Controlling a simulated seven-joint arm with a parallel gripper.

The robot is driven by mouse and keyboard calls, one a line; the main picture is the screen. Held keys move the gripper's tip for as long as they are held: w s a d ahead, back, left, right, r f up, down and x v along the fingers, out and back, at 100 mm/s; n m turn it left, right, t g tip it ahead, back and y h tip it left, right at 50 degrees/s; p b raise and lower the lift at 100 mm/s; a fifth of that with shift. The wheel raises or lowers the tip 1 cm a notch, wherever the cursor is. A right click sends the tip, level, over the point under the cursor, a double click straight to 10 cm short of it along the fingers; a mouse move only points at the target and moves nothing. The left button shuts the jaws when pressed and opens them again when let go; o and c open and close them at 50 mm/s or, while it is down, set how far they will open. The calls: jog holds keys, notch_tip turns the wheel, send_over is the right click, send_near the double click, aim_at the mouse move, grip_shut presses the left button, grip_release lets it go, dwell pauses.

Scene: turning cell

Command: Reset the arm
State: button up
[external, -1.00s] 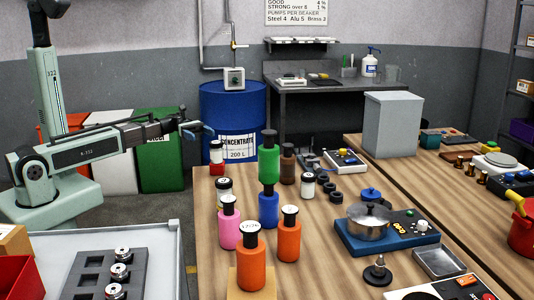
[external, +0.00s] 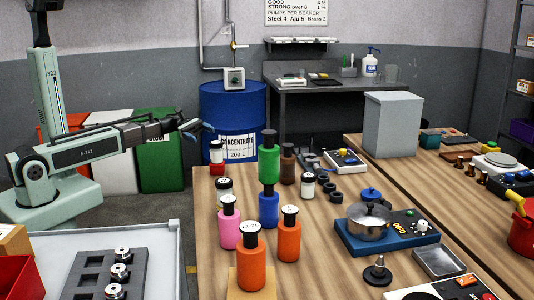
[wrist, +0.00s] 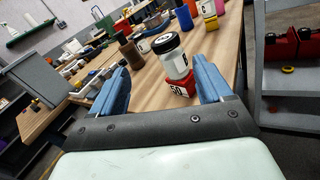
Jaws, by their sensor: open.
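My gripper (external: 194,130) is held in the air at the left, just off the left edge of the wooden bench (external: 205,215) and in front of the blue drum (external: 215,105). Its blue fingers are apart in the wrist view (wrist: 165,90), with nothing touching them. Between and beyond the fingers, a clear jar with a black lid (wrist: 172,55) stands on a red block marked 50 (wrist: 180,84). In the external view the same jar (external: 216,152) stands at the bench's far left corner, right of my gripper.
Coloured bottles, including green (external: 269,163), pink (external: 229,233) and orange (external: 251,265), crowd the bench's left half. A pot (external: 369,222) sits on a blue heater. A grey tray with metal parts (external: 92,275) is at the lower left. The air around my arm is clear.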

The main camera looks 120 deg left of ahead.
jog(key=s+a+f+m+g+y, duration=0.1)
jog(key=s+f+m+g+y, duration=0.2)
jog(key=f, duration=0.4)
jog(key=s+a+f+m+g+y, duration=0.1)
jog(key=a+f+m+g+y, duration=0.1)
jog(key=f+m+g, duration=0.35)
jog(key=d+f+m+g, duration=0.2)
jog(key=d+f+m, duration=0.15)
jog(key=f, duration=0.55)
jog(key=d+f+m+g, duration=0.2)
jog(key=d+f, duration=0.3)
jog(key=f, duration=0.5)
jog(key=w+d+f+m+g+h, duration=0.1)
jog(key=d+f+m+g, duration=0.25)
jog(key=d+f, duration=0.7)
jog(key=w+d+f+m+g+h, duration=0.1)
jog(key=d+f+m+g, duration=0.4)
jog(key=d, duration=1)
jog(key=s+d+f+m+g, duration=0.1)
jog(key=s+d+f+m, duration=0.1)
jog(key=d, duration=0.6)
jog(key=s+d+f+m+g+y, duration=0.1)
jog(key=s+d+f+m, duration=0.2)
jog(key=d, duration=0.6)
jog(key=s+d+f+m+g+y, duration=0.1)
jog(key=s+d+f+m, duration=0.1)
jog(key=d+f, duration=0.3)
jog(key=shift+s+d, duration=0.8)
jog(key=shift+d, duration=1.05)
